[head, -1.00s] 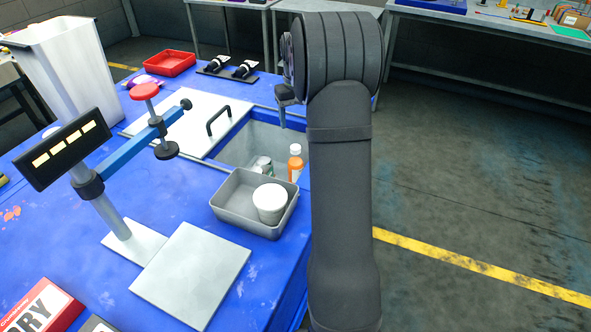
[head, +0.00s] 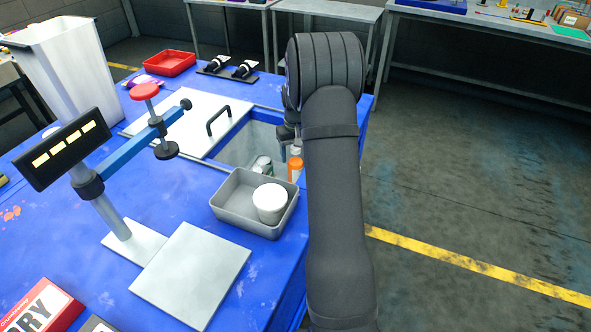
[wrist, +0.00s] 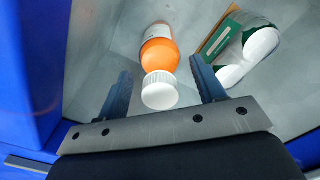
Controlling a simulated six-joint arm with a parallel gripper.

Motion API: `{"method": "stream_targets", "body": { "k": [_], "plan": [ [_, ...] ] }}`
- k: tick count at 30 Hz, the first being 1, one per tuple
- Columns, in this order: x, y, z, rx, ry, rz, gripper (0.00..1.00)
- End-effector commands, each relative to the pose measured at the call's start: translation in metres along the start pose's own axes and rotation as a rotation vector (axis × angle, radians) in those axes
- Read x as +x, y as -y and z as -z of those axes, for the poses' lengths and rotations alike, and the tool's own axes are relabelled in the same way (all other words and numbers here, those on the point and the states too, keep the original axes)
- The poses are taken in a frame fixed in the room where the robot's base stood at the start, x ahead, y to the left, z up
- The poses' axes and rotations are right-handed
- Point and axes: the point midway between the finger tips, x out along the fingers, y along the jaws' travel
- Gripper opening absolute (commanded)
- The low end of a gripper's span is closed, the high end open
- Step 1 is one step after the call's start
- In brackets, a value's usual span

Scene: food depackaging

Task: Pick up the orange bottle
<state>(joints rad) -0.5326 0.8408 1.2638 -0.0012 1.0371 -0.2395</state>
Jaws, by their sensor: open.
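The orange bottle (wrist: 160,54) with a white ribbed cap stands in the recessed bin, and its cap shows between my open fingers in the wrist view. In the head view the orange bottle (head: 295,172) shows at the bin's right side, with my gripper just above it. My gripper (wrist: 163,88) is open, one finger on each side of the cap, with visible gaps. In the head view my arm hides most of the gripper; I cannot tell how far down the fingers reach along the bottle.
A green-and-white package (wrist: 240,45) with white round ends lies right of the bottle, close to the right finger. Bin walls surround the bottle. A grey tray (head: 227,212) holding a white tub (head: 270,203) stands in front. A white lid panel (head: 180,122) lies to the left.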

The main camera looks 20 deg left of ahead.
Motion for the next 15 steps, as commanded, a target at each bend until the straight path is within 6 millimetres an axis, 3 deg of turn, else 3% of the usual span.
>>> {"method": "stream_targets", "body": {
  "k": [6, 15],
  "plan": [
    [0.0013, -0.0002, 0.0001, 0.0, -0.001, 0.0, 0.61],
    [0.0011, -0.0002, 0.0001, 0.0, -0.001, 0.0, 0.02]
  ]
}}
